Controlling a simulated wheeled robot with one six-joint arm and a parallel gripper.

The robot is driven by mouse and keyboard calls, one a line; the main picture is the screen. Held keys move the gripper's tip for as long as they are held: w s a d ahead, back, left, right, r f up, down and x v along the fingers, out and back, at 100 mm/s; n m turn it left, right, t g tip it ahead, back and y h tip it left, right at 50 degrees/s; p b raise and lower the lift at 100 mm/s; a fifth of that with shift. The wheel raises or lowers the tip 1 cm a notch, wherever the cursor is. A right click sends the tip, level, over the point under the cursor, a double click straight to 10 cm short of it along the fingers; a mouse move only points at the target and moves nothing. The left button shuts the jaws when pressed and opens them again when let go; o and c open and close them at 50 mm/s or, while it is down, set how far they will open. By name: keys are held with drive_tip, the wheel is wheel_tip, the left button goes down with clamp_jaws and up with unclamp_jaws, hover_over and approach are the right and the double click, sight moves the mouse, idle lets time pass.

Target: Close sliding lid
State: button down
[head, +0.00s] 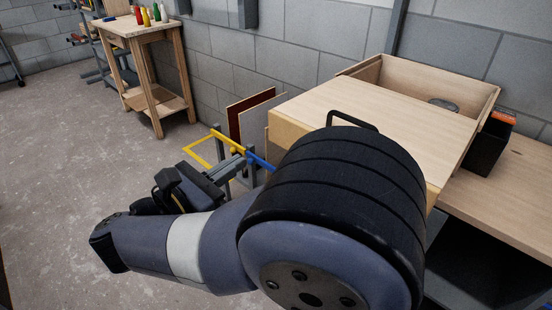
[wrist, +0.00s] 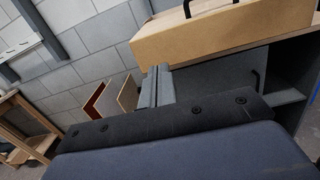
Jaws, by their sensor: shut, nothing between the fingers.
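A light wooden box (head: 290,124) stands on the bench, with a flat sliding lid (head: 400,112) over its near part. The far part is uncovered and a dark round thing (head: 443,104) shows inside. A black bar handle (head: 353,117) rises from the lid's left side, partly hidden by my arm. In the wrist view the box (wrist: 225,40) and handle (wrist: 207,5) show at the top. My gripper (head: 240,161) is left of the box, apart from the handle. In the wrist view its two grey fingers (wrist: 157,72) are together and empty.
A black bin (head: 487,146) stands on the bench (head: 520,188) right of the box. Panels (head: 248,112) lean on the wall. A wooden table (head: 140,30) with bottles stands at the back left.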

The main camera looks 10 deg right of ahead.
wheel_tip(320, 180, down, 2)
drive_tip(key=s, duration=0.1)
approach(288, 146)
drive_tip(key=w+d+r, duration=0.2)
drive_tip(key=d+r, duration=0.1)
drive_tip(key=d, duration=0.3)
drive_tip(key=shift+w+d+g+p, duration=0.25)
drive_tip(key=shift+w+g+p, duration=0.1)
drive_tip(key=shift+p, duration=0.1)
drive_tip(key=shift+d+f, duration=0.1)
drive_tip(key=shift+w+d+f+b, duration=0.1)
drive_tip(key=shift+w+d+b, duration=0.15)
drive_tip(key=shift+b, duration=0.15)
drive_tip(key=b+x, duration=0.9)
drive_tip(key=x, duration=1.6)
drive_tip(key=shift+w, duration=0.3)
drive_tip(key=shift+d+r, duration=0.15)
drive_tip(key=shift+r, duration=0.1)
